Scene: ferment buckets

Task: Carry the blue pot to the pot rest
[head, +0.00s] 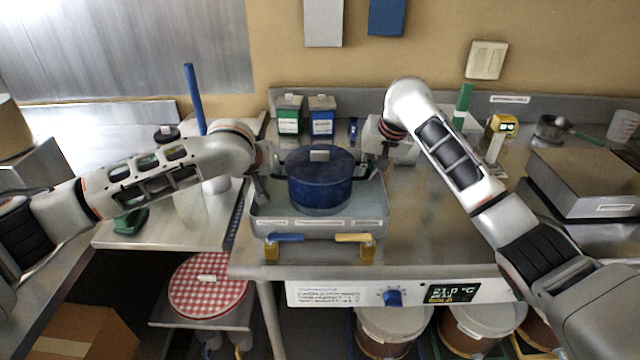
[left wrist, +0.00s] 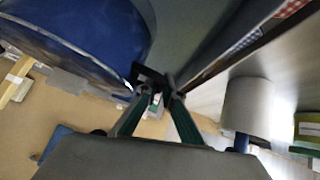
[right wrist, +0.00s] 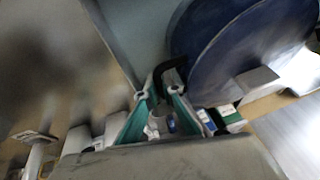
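The blue pot (head: 318,190), lidded and upright, is at a grey rectangular basin (head: 372,215) in the middle of the head view. I cannot tell whether it rests in the basin or hangs just above it. My left gripper (head: 262,185) is at the pot's left handle; in the left wrist view its fingers (left wrist: 156,98) close around the dark handle. My right gripper (head: 382,165) is at the right handle, and its fingers (right wrist: 162,92) close on it in the right wrist view. A round red-and-white checkered pad (head: 209,290), possibly the pot rest, lies lower left.
The pad lies on a low shelf (head: 190,322) below the counter. Green and blue boxes (head: 322,117) stand behind the pot. A blue upright rod (head: 194,100) rises at the left. Yellow-ended clips (head: 353,239) sit at the basin's front. Steel counter (head: 440,235) is clear to its right.

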